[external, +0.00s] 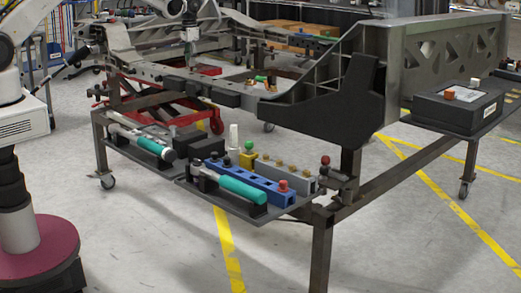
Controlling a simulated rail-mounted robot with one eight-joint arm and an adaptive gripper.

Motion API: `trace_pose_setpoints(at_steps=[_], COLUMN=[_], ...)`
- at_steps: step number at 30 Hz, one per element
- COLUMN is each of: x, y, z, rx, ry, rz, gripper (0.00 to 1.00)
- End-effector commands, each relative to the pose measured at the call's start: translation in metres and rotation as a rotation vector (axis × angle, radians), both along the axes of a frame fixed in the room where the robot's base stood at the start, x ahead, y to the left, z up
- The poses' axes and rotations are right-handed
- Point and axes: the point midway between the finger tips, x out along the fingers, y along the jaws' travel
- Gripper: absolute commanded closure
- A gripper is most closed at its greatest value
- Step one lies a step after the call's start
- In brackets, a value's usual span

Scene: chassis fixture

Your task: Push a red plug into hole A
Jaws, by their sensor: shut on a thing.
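My gripper (190,62) hangs pointing down over the chassis rail (150,70) at upper left. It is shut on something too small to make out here. Red-topped plugs show elsewhere: one (283,185) at the near end of the blue block (262,190), one (325,160) by the right end of the shelf, and a red piece (448,94) on the black box at right. No letter marking hole A can be read, and the hole under my gripper is not clear.
The lower shelf (230,207) holds teal-handled tools (243,189), a grey block (285,174) and a green-topped plug (249,145). A black box (455,110) sits on the right shelf. A red lift (195,110) stands beneath the chassis. A tall dark bracket (345,110) rises right of the rail.

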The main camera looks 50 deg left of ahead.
Motion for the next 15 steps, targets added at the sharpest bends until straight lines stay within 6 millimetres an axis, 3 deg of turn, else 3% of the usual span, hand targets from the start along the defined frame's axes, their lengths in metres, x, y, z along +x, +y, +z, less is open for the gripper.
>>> trace_pose_setpoints(at_steps=[15], x=[0.000], y=[0.000], z=[-0.012], rx=[0.000], ry=[0.000], rz=[0.000], gripper=[0.92])
